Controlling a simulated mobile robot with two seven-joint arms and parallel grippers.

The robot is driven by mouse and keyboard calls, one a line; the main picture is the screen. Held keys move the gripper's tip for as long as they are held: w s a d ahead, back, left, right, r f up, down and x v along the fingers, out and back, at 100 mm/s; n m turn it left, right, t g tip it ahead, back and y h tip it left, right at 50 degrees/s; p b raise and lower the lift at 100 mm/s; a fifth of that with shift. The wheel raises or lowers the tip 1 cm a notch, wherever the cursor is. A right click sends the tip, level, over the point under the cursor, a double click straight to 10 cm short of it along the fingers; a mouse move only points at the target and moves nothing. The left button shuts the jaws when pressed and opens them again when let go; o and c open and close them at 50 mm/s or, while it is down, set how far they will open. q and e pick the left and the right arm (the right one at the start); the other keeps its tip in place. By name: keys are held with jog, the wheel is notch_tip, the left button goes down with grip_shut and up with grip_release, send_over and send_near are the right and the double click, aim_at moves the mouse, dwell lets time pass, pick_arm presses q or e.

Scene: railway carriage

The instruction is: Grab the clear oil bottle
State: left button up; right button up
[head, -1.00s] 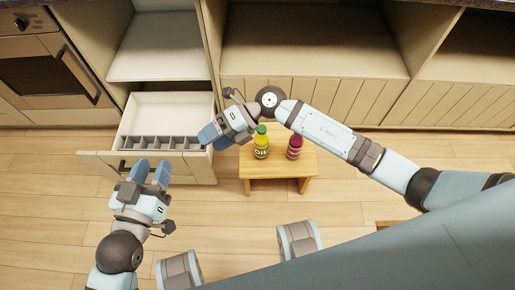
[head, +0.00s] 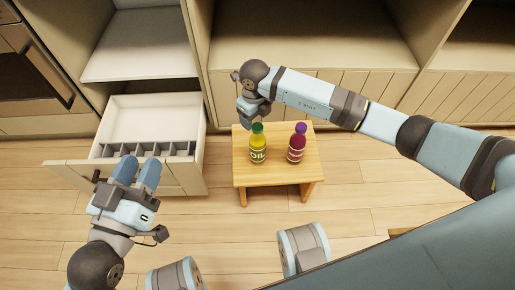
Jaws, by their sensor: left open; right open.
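A bottle with a green cap, yellow contents and an OIL label (head: 258,146) stands upright on a small wooden stool (head: 282,173). My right gripper (head: 245,116) is just behind and to the left of the bottle's cap, pointing down; its fingers are largely hidden by its own body, and it is open. I cannot tell whether it touches the bottle. My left gripper (head: 138,172) is open and empty, in front of the open drawer and left of the stool.
A dark red bottle with a purple cap (head: 297,144) stands on the stool, right of the oil bottle. An open drawer (head: 150,122) with a divided front section is at the left. An oven (head: 35,75) is at the far left.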

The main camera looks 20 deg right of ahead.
aim_at(257, 126)
jog(key=f+b, duration=0.1)
jog(key=f, duration=0.1)
jog(key=f+b, duration=0.1)
jog(key=f, duration=0.2)
jog(key=shift+s+d+f+b, duration=0.2)
jog(key=shift+d+f+b, duration=0.1)
jog(key=shift+b, duration=0.1)
pick_arm(q)
notch_tip(257, 126, down, 4)
jog(key=shift+d+f+m+g, duration=0.15)
jog(key=shift+m+g, duration=0.15)
jog(key=shift+g, duration=0.7)
pick_arm(e)
jog(key=shift+c, duration=0.2)
grip_shut()
